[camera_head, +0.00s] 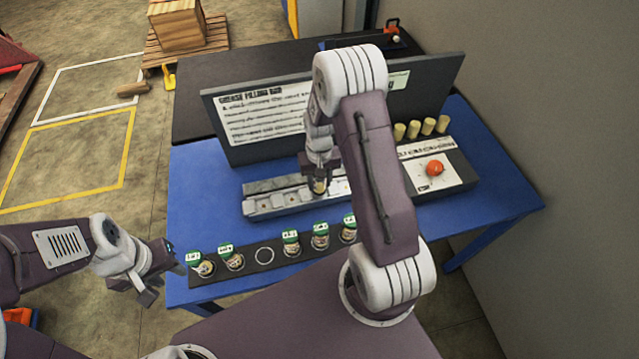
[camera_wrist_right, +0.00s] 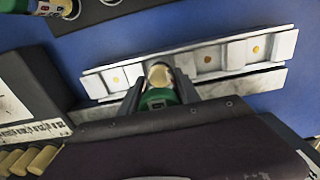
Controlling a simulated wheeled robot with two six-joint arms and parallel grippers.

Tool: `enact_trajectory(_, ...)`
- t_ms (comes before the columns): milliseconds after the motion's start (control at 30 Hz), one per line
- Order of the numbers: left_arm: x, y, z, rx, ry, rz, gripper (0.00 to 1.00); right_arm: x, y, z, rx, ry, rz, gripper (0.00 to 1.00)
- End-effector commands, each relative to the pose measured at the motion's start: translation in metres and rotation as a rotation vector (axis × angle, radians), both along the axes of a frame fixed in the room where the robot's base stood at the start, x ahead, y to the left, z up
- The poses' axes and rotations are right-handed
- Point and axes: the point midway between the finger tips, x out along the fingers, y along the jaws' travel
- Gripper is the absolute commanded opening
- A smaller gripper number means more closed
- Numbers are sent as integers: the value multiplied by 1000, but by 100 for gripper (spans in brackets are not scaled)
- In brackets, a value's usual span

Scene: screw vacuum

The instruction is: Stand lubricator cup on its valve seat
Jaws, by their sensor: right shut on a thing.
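My right gripper (camera_head: 319,186) is shut on a lubricator cup (camera_wrist_right: 158,98) with a green cap and a cream-coloured body. It holds the cup over the metal rail (camera_wrist_right: 232,58) of valve seats, which shows as a grey strip (camera_head: 265,206) in the head view. Several seats with yellowish centres show on either side of the cup in the right wrist view. Whether the cup touches a seat cannot be told. My left gripper (camera_head: 160,276) is empty and looks open, off the table's left edge.
A black strip (camera_head: 249,268) at the table's front holds several green-capped cups (camera_head: 291,242) and one empty round place (camera_head: 264,256). A sign panel (camera_head: 228,147) stands behind the rail. An orange knob (camera_head: 435,168) and several tan cylinders (camera_head: 414,129) are at right.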

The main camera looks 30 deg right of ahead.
Motion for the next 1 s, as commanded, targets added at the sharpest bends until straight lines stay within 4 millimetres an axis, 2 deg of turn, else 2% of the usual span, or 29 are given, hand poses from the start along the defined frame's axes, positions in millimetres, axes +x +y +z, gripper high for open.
enact_trajectory(133,0,0,3,0,0,0,36,0,0,-18,0,0,0,0)
enact_trajectory(500,0,0,-1,0,0,0,36,0,-1,-24,0,-2,0,0)
enact_trajectory(533,0,0,0,0,0,0,36,0,-1,-22,0,-2,0,47)
enact_trajectory(600,0,0,0,0,0,0,36,0,-1,-22,0,-2,0,61)
enact_trajectory(867,0,0,0,0,0,0,36,0,-1,-22,0,-2,0,61)
enact_trajectory(1000,0,0,2,0,0,0,36,1,-1,-13,-1,-4,0,61)
